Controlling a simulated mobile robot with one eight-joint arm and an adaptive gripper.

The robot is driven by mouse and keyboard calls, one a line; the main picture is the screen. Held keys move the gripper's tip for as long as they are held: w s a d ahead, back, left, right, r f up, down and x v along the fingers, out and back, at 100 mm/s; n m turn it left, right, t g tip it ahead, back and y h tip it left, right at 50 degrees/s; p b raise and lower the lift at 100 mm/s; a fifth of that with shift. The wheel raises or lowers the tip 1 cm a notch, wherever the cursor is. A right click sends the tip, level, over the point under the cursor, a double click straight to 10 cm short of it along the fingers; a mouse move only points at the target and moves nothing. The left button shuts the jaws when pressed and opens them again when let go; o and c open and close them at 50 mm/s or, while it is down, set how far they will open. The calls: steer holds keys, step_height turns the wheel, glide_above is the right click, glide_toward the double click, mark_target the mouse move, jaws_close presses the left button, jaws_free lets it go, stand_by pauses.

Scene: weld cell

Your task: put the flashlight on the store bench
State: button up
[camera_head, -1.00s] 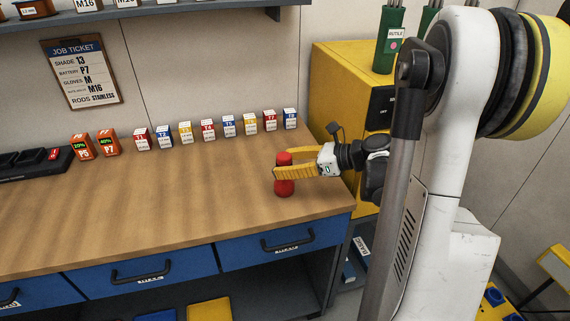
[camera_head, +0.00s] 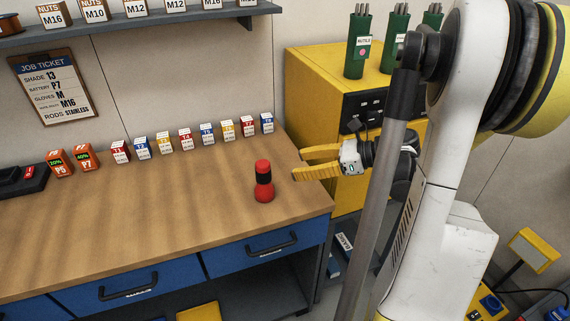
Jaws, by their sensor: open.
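The flashlight (camera_head: 264,192), red with a black band, stands upright on the wooden bench top (camera_head: 150,215), near its right end. I cannot tell from the picture whether this bench is the store bench. My gripper (camera_head: 296,164), with yellow fingers, is open and empty to the right of the flashlight and apart from it. The fingers point left toward the flashlight, over the bench's right edge. The flashlight is fully in view.
A row of small labelled boxes (camera_head: 185,139) lines the back of the bench. Two orange battery packs (camera_head: 84,157) and a black charger (camera_head: 22,181) are at the left. A yellow cabinet (camera_head: 310,80) with green rod canisters (camera_head: 358,45) stands behind my gripper. The bench's front middle is clear.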

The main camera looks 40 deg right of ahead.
steer(key=s+a+n+g+h, duration=0.1)
steer(key=a+n+g+h, duration=0.25)
steer(key=a+n, duration=0.95)
steer(key=s+a+r+n+h, duration=0.2)
steer(key=s+a+n+h, duration=0.3)
steer(key=n, duration=1)
steer(key=s+a, duration=0.3)
steer(key=a, duration=0.1)
steer(key=shift+s+a, duration=0.15)
steer(key=shift+s, duration=0.1)
